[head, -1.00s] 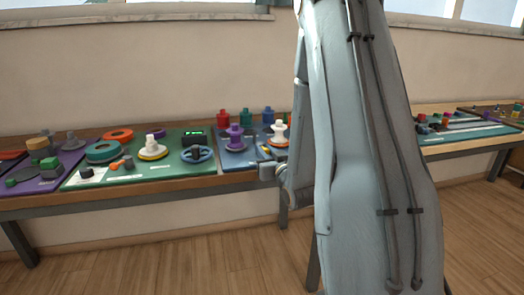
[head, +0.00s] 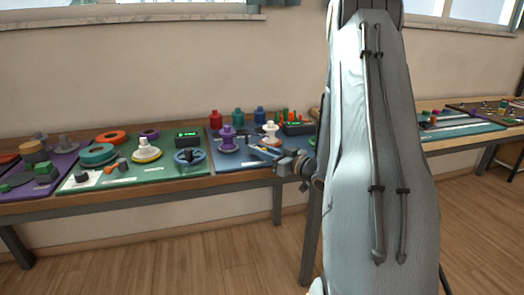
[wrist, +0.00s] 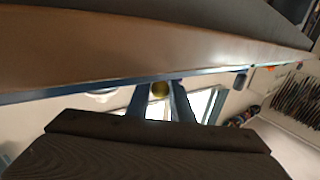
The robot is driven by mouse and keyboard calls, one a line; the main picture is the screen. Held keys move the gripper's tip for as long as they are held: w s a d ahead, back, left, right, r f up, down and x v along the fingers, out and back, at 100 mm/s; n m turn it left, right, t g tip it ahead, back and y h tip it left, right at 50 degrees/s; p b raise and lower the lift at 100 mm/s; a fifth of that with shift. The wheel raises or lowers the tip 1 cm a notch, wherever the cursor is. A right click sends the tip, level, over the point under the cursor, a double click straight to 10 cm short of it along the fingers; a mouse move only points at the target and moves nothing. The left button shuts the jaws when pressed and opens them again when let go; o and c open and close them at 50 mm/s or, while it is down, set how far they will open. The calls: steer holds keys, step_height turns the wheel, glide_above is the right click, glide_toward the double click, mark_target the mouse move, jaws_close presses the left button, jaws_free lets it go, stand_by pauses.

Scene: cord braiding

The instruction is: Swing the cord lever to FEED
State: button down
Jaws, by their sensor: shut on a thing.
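My gripper (head: 258,152) reaches in from the right over the blue board (head: 225,162), its fingers low near the board's front. The rest of the lever is hidden by the fingers in the head view, and any FEED marking is too small to read.
A purple spool (head: 227,140) and a white spool (head: 270,134) stand close behind my fingers. Red, green and blue spools stand at the back. A green board with a blue handwheel (head: 189,156) lies to the left. A small box with orange and green pegs (head: 296,127) is right.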

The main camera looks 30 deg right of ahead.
steer(key=shift+w+r, duration=0.1)
steer(key=c, duration=1.8)
jaws_free()
steer(key=shift+o, duration=0.2)
steer(key=v, duration=0.7)
steer(key=shift+s, duration=0.4)
steer(key=shift+d, duration=0.2)
